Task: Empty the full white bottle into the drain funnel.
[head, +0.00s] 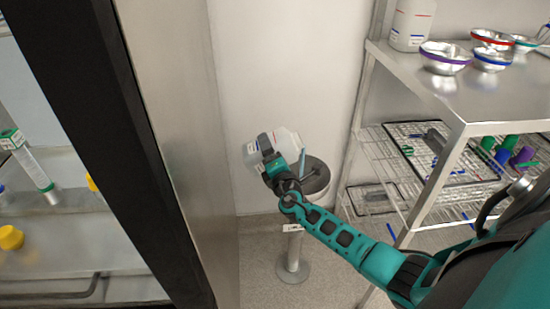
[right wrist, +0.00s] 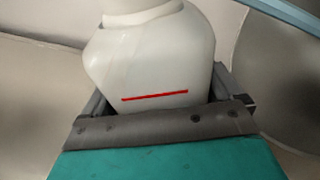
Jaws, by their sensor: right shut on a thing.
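A white bottle (head: 283,143) is in my right gripper (head: 267,157), which is shut on it. In the head view the bottle is tilted, lying nearly on its side, above and beside the drain funnel (head: 318,172). The funnel is a grey round top on a pedestal, partly hidden behind my arm. In the right wrist view the bottle (right wrist: 150,60) with a red line fills the space between the fingers (right wrist: 165,110). The bottle's mouth is not clearly visible, nor is any flowing liquid. My left gripper is not in view.
A steel shelf rack (head: 455,100) stands at right, with another white bottle (head: 411,25) and several metal bowls (head: 445,57) on top and wire trays below. A dark-framed cabinet (head: 110,150) stands at left. Open floor (head: 262,250) surrounds the pedestal.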

